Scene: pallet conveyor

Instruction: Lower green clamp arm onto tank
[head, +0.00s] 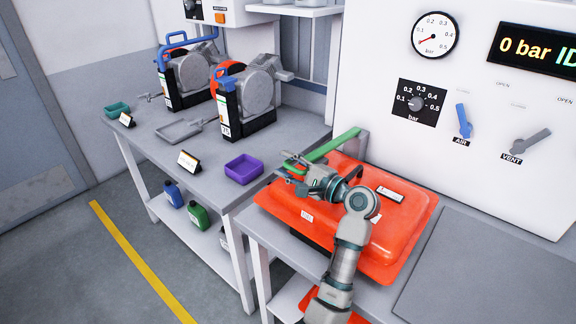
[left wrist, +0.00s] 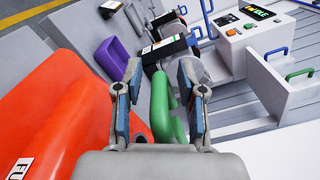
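The orange tank (head: 290,205) lies on the bench in the head view. It fills the left side of the left wrist view (left wrist: 55,115). The green clamp arm (head: 335,146) runs from a grey post at the tank's back edge towards my left gripper (head: 292,168). I cannot tell whether it touches the tank. In the left wrist view the green clamp arm (left wrist: 160,108) shows between the two fingers of my left gripper (left wrist: 157,72). The fingers stand apart, with gaps beside the green part. My right gripper is in neither view.
A purple tray (head: 244,169) sits on the side bench left of the tank, near a small sign (head: 188,162) and two grey machines (head: 245,95). A white panel with a gauge (head: 435,36) and levers stands behind. The bench right of the tank (head: 480,275) is clear.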

